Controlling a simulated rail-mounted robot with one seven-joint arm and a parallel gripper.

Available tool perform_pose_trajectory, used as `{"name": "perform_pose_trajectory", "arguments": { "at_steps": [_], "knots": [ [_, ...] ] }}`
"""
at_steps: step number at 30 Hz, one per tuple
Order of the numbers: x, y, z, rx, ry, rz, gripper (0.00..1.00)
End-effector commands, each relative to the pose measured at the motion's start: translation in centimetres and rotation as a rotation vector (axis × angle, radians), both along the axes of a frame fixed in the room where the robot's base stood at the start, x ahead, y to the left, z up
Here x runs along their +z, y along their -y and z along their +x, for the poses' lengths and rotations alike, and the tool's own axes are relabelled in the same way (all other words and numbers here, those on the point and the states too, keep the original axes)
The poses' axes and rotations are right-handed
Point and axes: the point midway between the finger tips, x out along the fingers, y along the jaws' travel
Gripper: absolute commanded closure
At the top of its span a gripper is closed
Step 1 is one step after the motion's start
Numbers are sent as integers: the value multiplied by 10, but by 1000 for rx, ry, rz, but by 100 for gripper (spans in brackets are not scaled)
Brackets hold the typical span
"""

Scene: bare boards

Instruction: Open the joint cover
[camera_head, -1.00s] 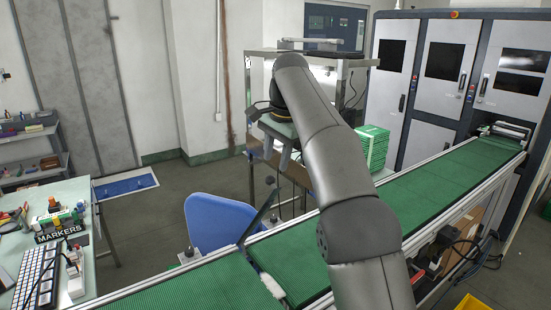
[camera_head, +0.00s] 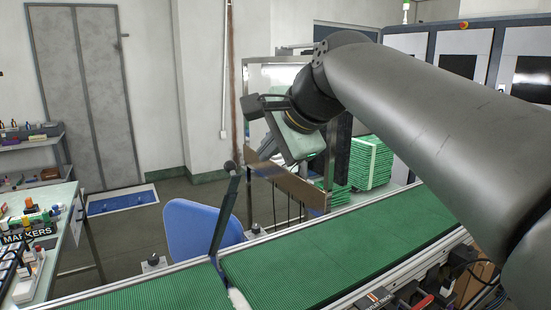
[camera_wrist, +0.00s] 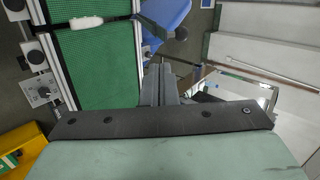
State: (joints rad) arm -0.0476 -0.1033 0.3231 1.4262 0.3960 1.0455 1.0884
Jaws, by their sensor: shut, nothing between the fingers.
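The likely joint cover is a dark narrow flap (camera_head: 226,218) at the gap between two green belt sections. It stands raised and slightly tilted, with a round dark knob (camera_head: 231,167) at its upper end. A white piece (camera_head: 238,298) lies at the near end of the gap. My gripper's fingers (camera_wrist: 160,72) are shut and empty, to the right of the belt in the wrist view. They appear apart from the flap; its exact distance is unclear.
The green conveyor belt (camera_head: 340,245) runs across the front. A blue chair (camera_head: 197,228) stands behind it, close to the flap. Stacked green trays (camera_head: 370,162) and a metal frame stand behind my gripper. A table with markers (camera_head: 28,235) is at left.

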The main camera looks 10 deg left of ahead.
Motion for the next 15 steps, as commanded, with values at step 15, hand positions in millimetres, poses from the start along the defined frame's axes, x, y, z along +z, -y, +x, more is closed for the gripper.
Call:
{"name": "perform_pose_trajectory", "arguments": {
  "at_steps": [15],
  "knots": [
    [-54,-59,57,3,-5,-1,100]
  ]
}}
